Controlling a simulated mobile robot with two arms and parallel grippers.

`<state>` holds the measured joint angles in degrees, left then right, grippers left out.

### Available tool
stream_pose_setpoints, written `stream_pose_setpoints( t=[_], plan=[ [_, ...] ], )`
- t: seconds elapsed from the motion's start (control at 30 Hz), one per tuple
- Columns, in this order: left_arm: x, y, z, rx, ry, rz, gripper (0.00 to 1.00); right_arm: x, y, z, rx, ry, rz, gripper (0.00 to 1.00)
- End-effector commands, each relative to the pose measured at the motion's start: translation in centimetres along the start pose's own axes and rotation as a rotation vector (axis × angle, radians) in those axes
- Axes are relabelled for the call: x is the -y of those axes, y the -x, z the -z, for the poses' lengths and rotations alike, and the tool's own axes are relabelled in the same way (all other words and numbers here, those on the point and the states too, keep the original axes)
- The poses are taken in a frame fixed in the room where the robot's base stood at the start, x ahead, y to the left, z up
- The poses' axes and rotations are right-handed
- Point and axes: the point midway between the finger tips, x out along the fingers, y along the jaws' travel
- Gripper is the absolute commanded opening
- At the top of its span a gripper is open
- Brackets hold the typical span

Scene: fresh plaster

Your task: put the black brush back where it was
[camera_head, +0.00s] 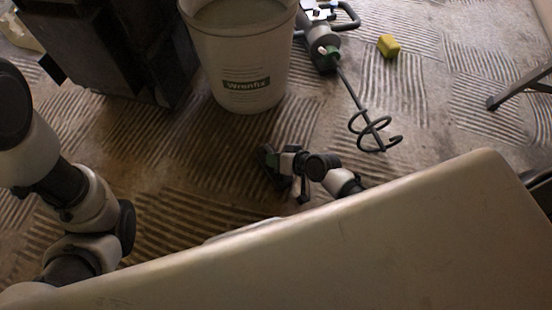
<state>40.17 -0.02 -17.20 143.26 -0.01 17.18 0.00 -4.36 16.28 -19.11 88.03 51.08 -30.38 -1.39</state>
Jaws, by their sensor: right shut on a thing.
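My right gripper (284,163) is low over the ribbed floor in the middle of the view. It is shut on a small dark thing with a greenish part, which looks like the black brush (268,165). The brush is small and dim, so its exact shape and whether it touches the floor cannot be told. Most of my right arm is hidden behind a broad pale surface in the foreground. My left arm comes in at the left, and its gripper is out of sight.
A white bucket (242,90) labelled Wrenfix stands behind the right gripper. A mixer with a spiral paddle (372,130) lies to its right, near a yellow block (388,46). A large black case (115,50) stands at back left. A dark leg (515,90) shows far right.

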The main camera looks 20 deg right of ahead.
Motion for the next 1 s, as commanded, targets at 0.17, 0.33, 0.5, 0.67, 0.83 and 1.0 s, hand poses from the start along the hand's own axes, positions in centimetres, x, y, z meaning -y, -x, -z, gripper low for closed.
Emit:
stream_pose_setpoints(
  t=[0.17, 0.33, 0.5, 0.67, 0.83, 1.0],
  plan=[
    [0.0, 0.1, 0.1, 0.000, 0.000, -0.001, 0.43, -0.1, -0.1, -0.1, 0.000, 0.000, 0.000, 0.32],
    [-0.1, 0.1, 0.1, -0.001, 0.000, -0.001, 0.43, -0.1, -0.1, -0.1, 0.000, 0.000, 0.000, 0.44],
    [0.0, 0.1, 0.0, -0.001, 0.000, -0.001, 0.43, -0.1, -0.1, -0.1, 0.000, 0.000, 0.000, 0.44],
    [0.2, -0.9, -0.3, 0.000, 0.000, -0.001, 0.43, 0.1, 1.3, 0.2, 0.001, 0.001, -0.002, 0.44],
    [0.6, -2.9, -0.9, -0.005, 0.000, -0.002, 0.43, 0.2, 4.8, 0.3, 0.003, 0.003, -0.004, 0.44],
    [1.1, -2.0, -2.5, 0.056, 0.005, 0.019, 0.43, 0.2, 8.5, 0.3, 0.002, 0.004, -0.003, 0.44]
  ],
)
